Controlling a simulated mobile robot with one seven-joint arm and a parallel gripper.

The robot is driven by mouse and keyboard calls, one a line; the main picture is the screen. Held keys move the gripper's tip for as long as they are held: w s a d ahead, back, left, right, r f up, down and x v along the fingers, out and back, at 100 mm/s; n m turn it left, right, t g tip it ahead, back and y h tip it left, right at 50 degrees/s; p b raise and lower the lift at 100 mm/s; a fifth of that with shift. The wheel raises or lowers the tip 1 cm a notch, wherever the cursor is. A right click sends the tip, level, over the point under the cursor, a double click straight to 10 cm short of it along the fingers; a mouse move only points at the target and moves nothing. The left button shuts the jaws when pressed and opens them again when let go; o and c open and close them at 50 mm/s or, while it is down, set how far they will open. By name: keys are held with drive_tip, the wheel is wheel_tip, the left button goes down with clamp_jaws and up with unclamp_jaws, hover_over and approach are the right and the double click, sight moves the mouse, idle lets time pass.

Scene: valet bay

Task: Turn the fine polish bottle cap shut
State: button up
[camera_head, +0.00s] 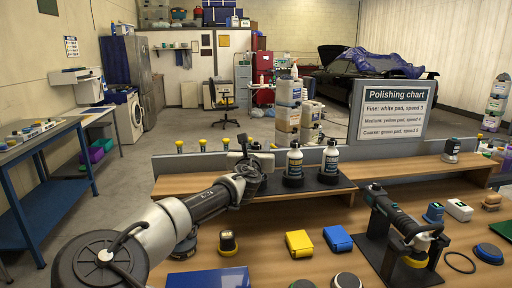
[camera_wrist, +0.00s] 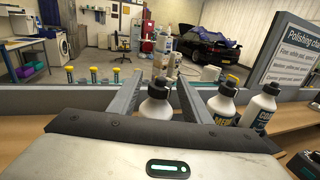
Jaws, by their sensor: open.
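In the wrist view, my gripper (camera_wrist: 158,84) is open, one finger on each side of a white bottle (camera_wrist: 155,107) with a dark cap (camera_wrist: 158,89). I see no clear contact. This bottle's label is hidden by my gripper's body, so I cannot read whether it is the fine polish. In the head view, my gripper (camera_head: 251,148) is over the left end of the black bottle stand (camera_head: 315,184) and largely hides that bottle. Whether the cap is loose or tight cannot be told.
Two more white bottles, a middle one (camera_head: 294,164) and a right one (camera_head: 331,161), stand upright close to the right of my gripper. Several small yellow-topped items line the ledge behind. A polishing chart (camera_head: 393,107) stands behind right. A polisher (camera_head: 400,220) occupies the right bench.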

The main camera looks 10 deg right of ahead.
drive_tip(key=shift+s, duration=0.1)
drive_tip(key=v, duration=1.7)
drive_tip(key=shift+p, duration=0.45)
drive_tip(key=shift+s+r, duration=0.15)
